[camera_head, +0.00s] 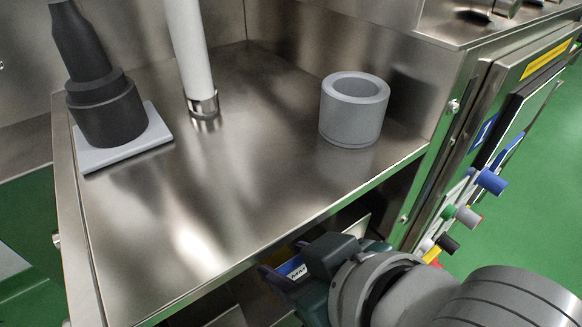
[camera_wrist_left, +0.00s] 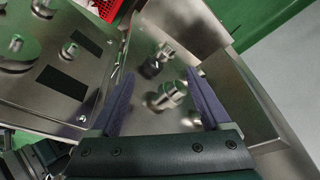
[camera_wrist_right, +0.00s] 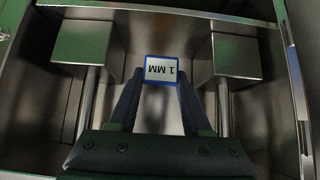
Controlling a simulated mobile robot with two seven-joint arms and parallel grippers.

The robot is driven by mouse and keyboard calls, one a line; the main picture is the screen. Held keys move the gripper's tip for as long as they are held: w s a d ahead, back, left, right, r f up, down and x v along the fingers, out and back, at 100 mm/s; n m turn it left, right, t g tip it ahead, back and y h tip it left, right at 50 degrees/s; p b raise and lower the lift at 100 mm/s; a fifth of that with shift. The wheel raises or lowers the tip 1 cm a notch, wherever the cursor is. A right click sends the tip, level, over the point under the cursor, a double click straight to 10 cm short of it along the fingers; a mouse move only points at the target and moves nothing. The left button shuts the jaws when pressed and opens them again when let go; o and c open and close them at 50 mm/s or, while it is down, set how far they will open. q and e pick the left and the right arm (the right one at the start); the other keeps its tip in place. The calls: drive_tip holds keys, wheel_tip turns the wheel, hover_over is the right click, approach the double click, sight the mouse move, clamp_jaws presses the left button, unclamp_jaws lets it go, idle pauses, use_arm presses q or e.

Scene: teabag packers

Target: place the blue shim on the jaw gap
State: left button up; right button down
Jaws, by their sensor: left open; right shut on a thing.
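The blue shim (camera_wrist_right: 161,70), a small square with a blue edge and a white "1 MM" label, is between the fingertips of my right gripper (camera_wrist_right: 160,88), which is shut on it. In the head view the shim (camera_head: 293,268) shows in part at my right gripper (camera_head: 281,272), just below the steel counter's front edge. In the right wrist view two metal blocks, left (camera_wrist_right: 86,48) and right (camera_wrist_right: 236,56), stand apart like jaws, with a gap between them. The shim appears over that gap; its height above it is unclear. My left gripper (camera_wrist_left: 161,92) is open and empty, seen only in its wrist view.
The steel counter (camera_head: 240,190) carries a grey ring (camera_head: 352,112), a white post (camera_head: 190,50) and a dark stepped cylinder (camera_head: 105,105) on a light plate (camera_head: 155,128). Coloured knobs (camera_head: 490,181) stick out at right. Shiny metal fittings (camera_wrist_left: 165,95) lie beyond my left fingers.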

wheel_tip(320, 180, down, 4)
drive_tip(key=shift+f+b, duration=0.2)
drive_tip(key=shift+b, duration=0.7)
drive_tip(key=shift+w+a+f, duration=0.1)
drive_tip(key=shift+f, duration=0.05)
drive_tip(key=c, duration=0.8)
unclamp_jaws()
drive_tip(key=shift+f, duration=0.1)
drive_tip(key=o, duration=0.5)
drive_tip(key=shift+c, duration=0.2)
